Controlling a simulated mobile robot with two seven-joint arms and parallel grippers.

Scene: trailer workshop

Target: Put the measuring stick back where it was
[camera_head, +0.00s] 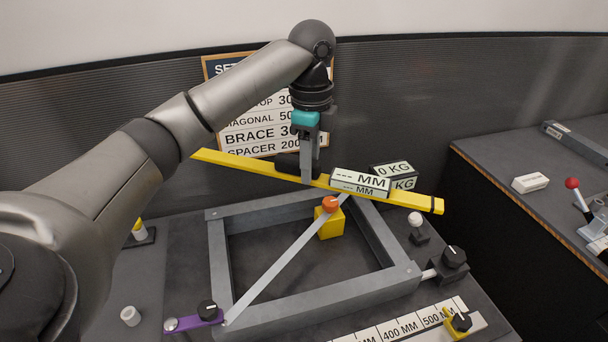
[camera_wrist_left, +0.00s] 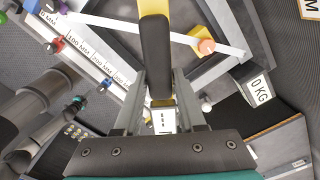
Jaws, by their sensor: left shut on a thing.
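The measuring stick is a long yellow bar (camera_head: 240,162) with a dark grip and a white display box reading "--- MM" (camera_head: 360,182). My left gripper (camera_head: 308,168) points down and is shut on the stick near its middle, by the dark grip. The stick is held above the far side of a grey metal frame (camera_head: 290,300), slanting down to the right in the head view. In the left wrist view the yellow stick (camera_wrist_left: 154,30) runs upward from between the fingers (camera_wrist_left: 158,100). The fingers hide part of the stick. My right gripper is not in view.
A grey diagonal bar (camera_head: 280,262) crosses the frame by a yellow block (camera_head: 331,225) with an orange knob. A "0 KG" display (camera_head: 393,169) stands behind the stick. A sign board (camera_head: 245,135) leans at the back. A ruler strip (camera_head: 400,330) lies in front; another bench (camera_head: 530,165) is right.

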